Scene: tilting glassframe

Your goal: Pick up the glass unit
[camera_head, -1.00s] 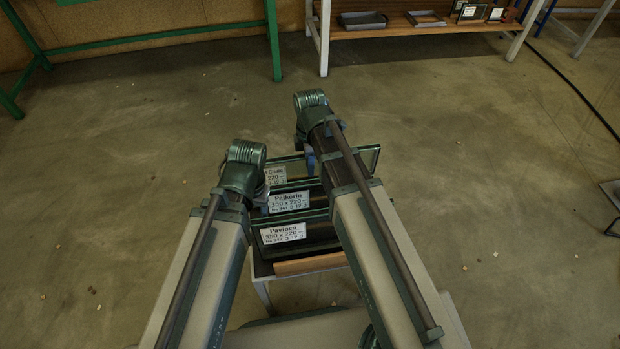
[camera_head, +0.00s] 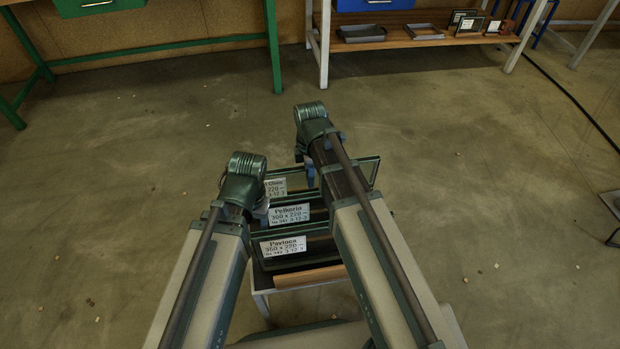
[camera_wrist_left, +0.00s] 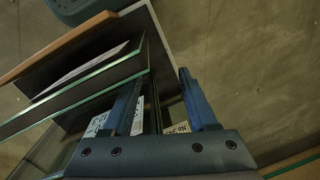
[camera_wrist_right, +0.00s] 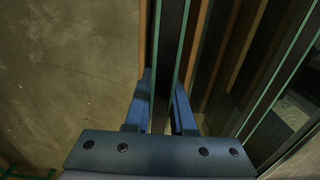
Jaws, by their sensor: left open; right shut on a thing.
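Several framed glass units with white labels stand in a low rack in the head view: a front one marked roughly Pavinea (camera_head: 283,246), a middle one marked roughly Pelkorin (camera_head: 289,215), and a far one (camera_head: 365,171). In the right wrist view my right gripper (camera_wrist_right: 162,85) is shut on the edge of one upright glass unit (camera_wrist_right: 166,45); which one I cannot tell. In the left wrist view my left gripper (camera_wrist_left: 161,78) is open, its fingers either side of a unit's dark edge (camera_wrist_left: 151,95). My arms hide both fingertips and parts of the units in the head view.
The rack has a wooden front bar (camera_head: 310,276). A green bench (camera_head: 160,42) stands at the back left. A wooden shelf (camera_head: 425,37) with grey trays stands at the back. A dark cable (camera_head: 570,95) lies on the right. Floor around the rack is mostly clear.

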